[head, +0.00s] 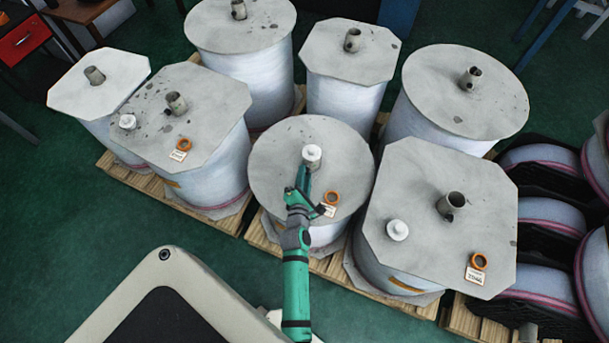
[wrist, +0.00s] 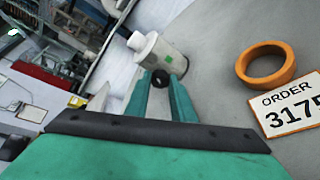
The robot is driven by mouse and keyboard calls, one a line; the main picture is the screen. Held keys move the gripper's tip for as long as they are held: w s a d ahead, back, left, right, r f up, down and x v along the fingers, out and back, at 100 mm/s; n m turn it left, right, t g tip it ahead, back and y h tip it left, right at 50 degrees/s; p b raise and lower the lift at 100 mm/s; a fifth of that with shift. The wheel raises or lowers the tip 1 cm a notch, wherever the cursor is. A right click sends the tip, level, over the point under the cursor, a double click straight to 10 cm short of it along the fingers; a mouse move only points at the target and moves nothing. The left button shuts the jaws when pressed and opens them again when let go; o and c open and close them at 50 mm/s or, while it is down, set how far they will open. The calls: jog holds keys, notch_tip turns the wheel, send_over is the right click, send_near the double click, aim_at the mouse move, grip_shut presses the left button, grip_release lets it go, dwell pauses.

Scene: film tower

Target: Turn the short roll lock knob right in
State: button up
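The short roll (head: 275,165) stands front centre in the head view, lower than its neighbours, with a round grey top. Its white lock knob (head: 311,154) is on this top and also shows in the wrist view (wrist: 160,50), just beyond the fingertips. My green gripper (head: 303,178) reaches over the roll from the front, its tips close to the knob. In the wrist view my gripper (wrist: 160,84) has its two fingers apart with a gap between them. A small dark round spot shows at the knob's near end. I cannot tell whether the fingers touch the knob.
An orange ring (wrist: 267,63) and an order label (wrist: 293,104) lie on the top, right of my gripper. Taller rolls stand close around, including one at right (head: 430,180) and one at left (head: 200,90), each with a white knob. Stacked rolls are at far right.

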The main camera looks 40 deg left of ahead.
jog(key=o, duration=0.4)
jog(key=shift+c, duration=0.2)
jog(key=shift+s, duration=0.1)
jog(key=v, duration=1)
jog(key=shift+s+d+r, duration=0.1)
jog(key=shift+s+d, duration=0.05)
jog(key=shift+s, duration=0.15)
